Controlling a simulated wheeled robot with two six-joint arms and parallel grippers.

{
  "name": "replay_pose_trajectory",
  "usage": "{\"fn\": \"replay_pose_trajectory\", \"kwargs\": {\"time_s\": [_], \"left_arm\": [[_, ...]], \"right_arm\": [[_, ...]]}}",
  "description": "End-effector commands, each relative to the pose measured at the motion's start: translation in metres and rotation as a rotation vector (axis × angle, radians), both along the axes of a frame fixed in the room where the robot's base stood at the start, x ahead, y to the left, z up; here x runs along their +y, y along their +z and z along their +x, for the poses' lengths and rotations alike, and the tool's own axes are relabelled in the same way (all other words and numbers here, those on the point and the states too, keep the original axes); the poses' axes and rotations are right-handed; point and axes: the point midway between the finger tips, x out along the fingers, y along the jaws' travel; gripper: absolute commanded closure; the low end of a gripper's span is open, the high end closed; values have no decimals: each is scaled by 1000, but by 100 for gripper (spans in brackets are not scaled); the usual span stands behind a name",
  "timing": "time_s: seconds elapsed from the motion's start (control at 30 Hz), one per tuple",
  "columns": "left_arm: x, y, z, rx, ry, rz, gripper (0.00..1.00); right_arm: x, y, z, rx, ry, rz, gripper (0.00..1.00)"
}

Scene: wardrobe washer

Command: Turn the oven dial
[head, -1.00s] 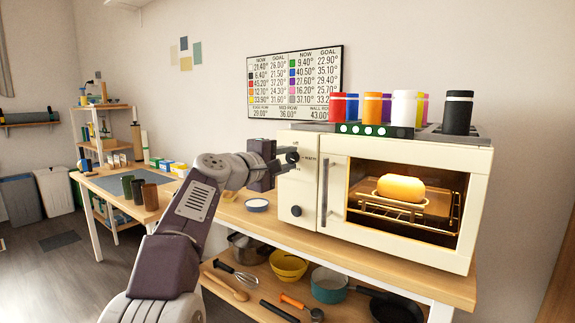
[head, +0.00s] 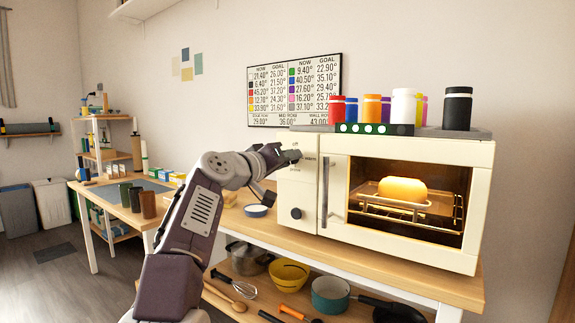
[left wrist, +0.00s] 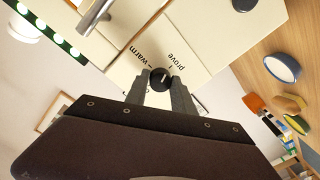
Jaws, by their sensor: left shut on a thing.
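The cream oven (head: 400,150) stands on the wooden counter, with a lit window and a loaf on a rack inside. Its upper dial is a small dark round knob (left wrist: 160,77) on the left control panel, with the words "warm" and "prove" printed around it. My left gripper (head: 292,156) is at this dial. In the left wrist view its two fingers (left wrist: 161,88) are shut on the knob from either side. A light mark shows on the knob's face; its exact setting is hard to read. My right gripper is not in view.
A lower dark knob (head: 296,213) and the vertical door handle (head: 325,192) are close to the gripper. Coloured canisters (head: 404,106) stand on the oven. A small blue-white bowl (head: 256,210) sits on the counter to the left. Pans and utensils fill the shelf below.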

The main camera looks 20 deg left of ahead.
Motion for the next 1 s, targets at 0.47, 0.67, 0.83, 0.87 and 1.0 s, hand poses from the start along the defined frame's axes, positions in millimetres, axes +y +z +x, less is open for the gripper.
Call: {"fn": "replay_pose_trajectory", "kwargs": {"time_s": [0.47,0.67,0.83,0.87,1.0], "left_arm": [[0,-3,1,-77,-1,301,100],[0,-2,1,-94,-1,357,100],[0,-2,1,-98,-2,376,100],[0,-2,0,-98,-2,378,100],[0,-2,0,-98,-1,381,100]], "right_arm": [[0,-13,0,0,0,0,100],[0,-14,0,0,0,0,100],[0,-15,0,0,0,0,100],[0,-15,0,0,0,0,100],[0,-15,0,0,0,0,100]]}}
